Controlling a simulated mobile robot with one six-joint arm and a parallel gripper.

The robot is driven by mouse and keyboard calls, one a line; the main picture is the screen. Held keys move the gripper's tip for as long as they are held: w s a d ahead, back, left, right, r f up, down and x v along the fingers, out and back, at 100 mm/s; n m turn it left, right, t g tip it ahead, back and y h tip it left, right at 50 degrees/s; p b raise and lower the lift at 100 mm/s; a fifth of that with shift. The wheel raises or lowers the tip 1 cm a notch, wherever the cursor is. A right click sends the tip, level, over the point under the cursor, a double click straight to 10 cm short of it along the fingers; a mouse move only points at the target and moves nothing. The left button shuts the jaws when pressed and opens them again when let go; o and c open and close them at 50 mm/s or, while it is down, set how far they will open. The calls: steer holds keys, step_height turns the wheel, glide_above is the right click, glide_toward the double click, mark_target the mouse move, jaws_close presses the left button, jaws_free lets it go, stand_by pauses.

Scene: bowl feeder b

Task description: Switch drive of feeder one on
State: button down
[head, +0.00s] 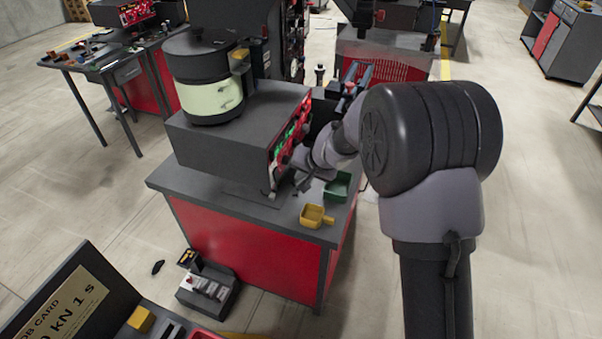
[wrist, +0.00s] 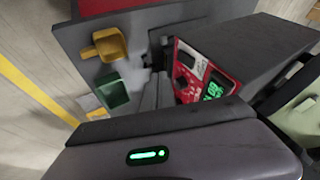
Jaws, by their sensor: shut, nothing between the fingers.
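The feeder unit (head: 222,133) is a dark grey box on a red and grey cabinet, with a round drum (head: 212,99) on top. Its red control panel (head: 290,134) faces right, with green lit displays and dark knobs. In the wrist view the panel (wrist: 200,75) shows a dark knob (wrist: 181,82), a pale label and a green display (wrist: 214,90). My gripper (head: 276,184) is beside the lower part of the panel in the head view; its fingers (wrist: 158,72) are shut and empty close to the panel. Whether they touch it, and the drive switch's position, I cannot tell.
A yellow bin (head: 317,216) and a green bin (head: 338,186) stand on the cabinet top near my gripper. A box with switches (head: 207,290) lies on the floor. A workbench (head: 85,62) stands at back left. Open floor lies to the right.

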mark_target(276, 174)
steer(key=w+a+f+p, duration=0.1)
steer(key=w+a+f, duration=0.3)
steer(key=a+f, duration=0.1)
steer(key=shift+a, duration=0.15)
steer(key=shift+a, duration=0.1)
steer(key=shift+w+a+f, duration=0.1)
steer(key=shift+a, duration=0.05)
stand_by(0.3)
